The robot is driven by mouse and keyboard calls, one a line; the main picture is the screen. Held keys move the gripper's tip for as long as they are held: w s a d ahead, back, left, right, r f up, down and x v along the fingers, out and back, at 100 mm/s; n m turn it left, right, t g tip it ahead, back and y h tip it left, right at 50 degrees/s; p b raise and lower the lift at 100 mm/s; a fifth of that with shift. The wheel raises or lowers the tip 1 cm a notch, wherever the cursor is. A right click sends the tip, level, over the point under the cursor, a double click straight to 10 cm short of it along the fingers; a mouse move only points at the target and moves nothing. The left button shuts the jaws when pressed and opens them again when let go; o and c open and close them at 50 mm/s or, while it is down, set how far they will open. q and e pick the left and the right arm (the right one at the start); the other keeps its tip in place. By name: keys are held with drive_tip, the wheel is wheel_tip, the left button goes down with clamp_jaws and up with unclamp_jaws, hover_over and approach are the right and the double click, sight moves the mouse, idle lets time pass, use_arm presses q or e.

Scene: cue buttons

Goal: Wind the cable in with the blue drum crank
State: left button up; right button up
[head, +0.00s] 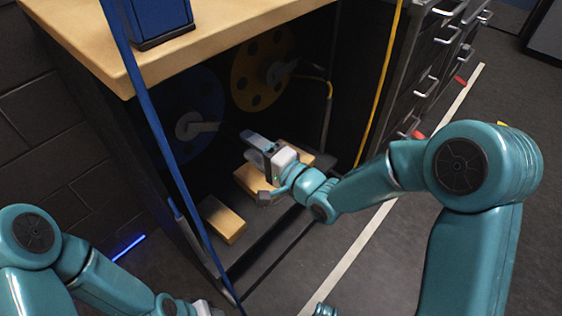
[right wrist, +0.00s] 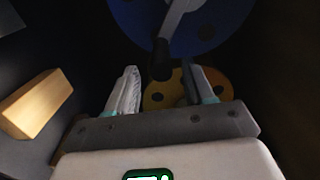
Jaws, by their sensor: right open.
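The blue drum (head: 203,88) is mounted in the dark cabinet bay, with a grey crank (head: 187,125) at its hub. In the right wrist view the blue drum (right wrist: 225,18) fills the top, and the crank's dark handle (right wrist: 161,62) shows between the fingers. My right gripper (head: 258,150) is open in front of the crank; I cannot tell whether a finger touches the handle. It also shows in the right wrist view (right wrist: 165,78). A blue cable (head: 150,115) hangs down across the cabinet's front. My left gripper (head: 205,308) is mostly cut off at the bottom edge.
A yellow drum (head: 247,75) with its own crank (head: 278,72) sits beside the blue one. Wooden blocks (head: 222,220) lie on the bay floor. A yellow cable (head: 383,85) hangs at right by drawers (head: 433,60). A wooden worktop (head: 100,45) overhangs the bay.

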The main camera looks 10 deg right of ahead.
drive_tip(key=p+v, duration=0.1)
drive_tip(key=v, duration=0.9)
drive_tip(key=shift+s+d, duration=0.15)
drive_tip(key=shift+s, duration=0.1)
drive_tip(key=w+a+n, duration=0.3)
drive_tip(key=w+n, duration=0.1)
drive_tip(key=n, duration=0.2)
drive_tip(key=w+a+n, duration=0.2)
drive_tip(key=w+n, duration=0.2)
drive_tip(key=n, duration=0.2)
drive_tip(key=w+a+n, duration=0.3)
drive_tip(key=w+n, duration=0.1)
drive_tip(key=n, duration=0.2)
drive_tip(key=shift+w+a, duration=0.1)
drive_tip(key=shift+a, duration=0.25)
